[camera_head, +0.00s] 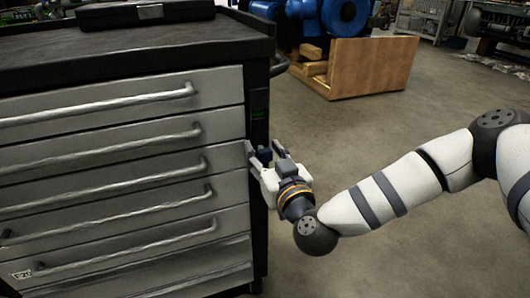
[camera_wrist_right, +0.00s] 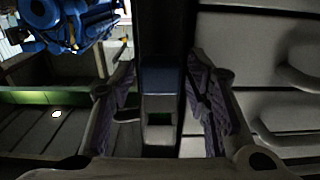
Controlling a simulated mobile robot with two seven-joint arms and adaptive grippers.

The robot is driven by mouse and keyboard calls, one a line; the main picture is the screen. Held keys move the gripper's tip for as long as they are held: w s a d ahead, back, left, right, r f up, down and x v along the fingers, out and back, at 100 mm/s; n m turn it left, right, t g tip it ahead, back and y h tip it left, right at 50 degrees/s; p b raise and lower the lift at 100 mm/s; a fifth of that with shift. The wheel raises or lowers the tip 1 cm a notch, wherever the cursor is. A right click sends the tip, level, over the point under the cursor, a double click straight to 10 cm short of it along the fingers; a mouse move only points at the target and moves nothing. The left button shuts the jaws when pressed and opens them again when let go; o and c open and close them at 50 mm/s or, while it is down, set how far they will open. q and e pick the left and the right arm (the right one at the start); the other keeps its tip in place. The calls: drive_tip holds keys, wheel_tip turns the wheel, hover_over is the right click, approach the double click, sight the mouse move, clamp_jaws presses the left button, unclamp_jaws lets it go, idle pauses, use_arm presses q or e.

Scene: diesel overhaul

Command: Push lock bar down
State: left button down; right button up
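The drawer cabinet (camera_head: 120,165) fills the left of the head view. Its dark right-hand front post (camera_head: 259,92) carries a small greenish mark. I take this upright strip as the lock bar; in the right wrist view the dark bar (camera_wrist_right: 163,35) runs down the middle, with a bluish block (camera_wrist_right: 160,80) low on it. My right gripper (camera_head: 264,150) is at the post, below the greenish mark. Its fingers are apart, one on each side of the bar in the wrist view (camera_wrist_right: 160,85). I cannot tell whether they touch it. My left gripper is not in view.
A dark case (camera_head: 148,12) lies on the cabinet top. A blue machine (camera_head: 330,15) and a wooden crate (camera_head: 372,68) stand behind. Drawer handles (camera_head: 150,98) stick out to the left of my gripper. The floor (camera_head: 400,130) right of the cabinet is clear.

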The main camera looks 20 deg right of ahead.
clamp_jaws()
drive_tip(key=shift+s+f, duration=0.1)
drive_tip(key=shift+f, duration=1.35)
drive_tip(key=shift+o, duration=1.6)
unclamp_jaws()
drive_tip(key=s, duration=1.2)
drive_tip(key=shift+d, duration=0.2)
drive_tip(key=shift+r, duration=0.1)
